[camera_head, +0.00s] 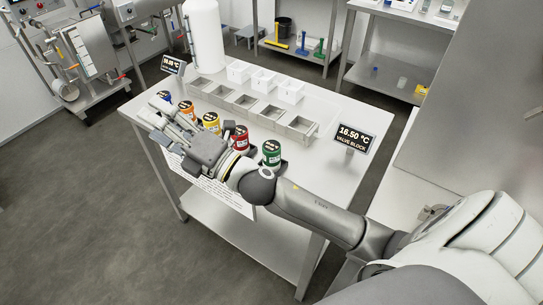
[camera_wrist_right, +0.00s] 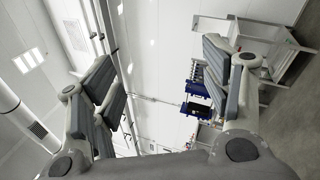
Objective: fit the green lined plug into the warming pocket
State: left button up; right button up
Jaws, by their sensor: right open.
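The green plug (camera_head: 271,152), a short can-shaped piece with a dark label, stands upright near the table's front edge, at the right end of a row of coloured ones. Square metal-walled pockets (camera_head: 298,125) stand in a row behind; I cannot tell which one is the warming pocket. My right gripper (camera_head: 160,112) reaches across the front of the row, left of the green plug and apart from it. Its fingers are spread with nothing between them; they also show in the right wrist view (camera_wrist_right: 160,62). My left gripper is not in view.
Red (camera_head: 240,136), yellow (camera_head: 211,121), orange (camera_head: 187,107) and blue (camera_head: 165,95) plugs stand close to my right arm. White bins (camera_head: 290,91) and a white cylinder (camera_head: 204,38) are behind. A "16.50 °C VALVE BLOCK" display (camera_head: 354,138) stands at right. The table's right end (camera_head: 330,175) is mostly clear.

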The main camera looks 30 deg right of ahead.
jog(key=s+a+r+n+g+y, duration=0.2)
jog(key=a+n+g+y, duration=0.45)
jog(key=n, duration=0.55)
jog(key=n+g+h, duration=1.3)
jog(key=n+h, duration=0.5)
jog(key=n, duration=0.3)
send_over(272, 146)
jog(key=shift+t+y, duration=0.25)
notch_tip(272, 146, down, 12)
jog(key=shift+r, duration=0.1)
notch_tip(272, 146, down, 5)
jog(key=shift+d+r+p, duration=0.1)
jog(key=shift+r+p, duration=0.1)
jog(key=shift+p, duration=0.55)
notch_tip(272, 146, down, 5)
jog(key=p, duration=0.2)
jog(key=shift+p, duration=0.35)
jog(key=shift+f, duration=0.4)
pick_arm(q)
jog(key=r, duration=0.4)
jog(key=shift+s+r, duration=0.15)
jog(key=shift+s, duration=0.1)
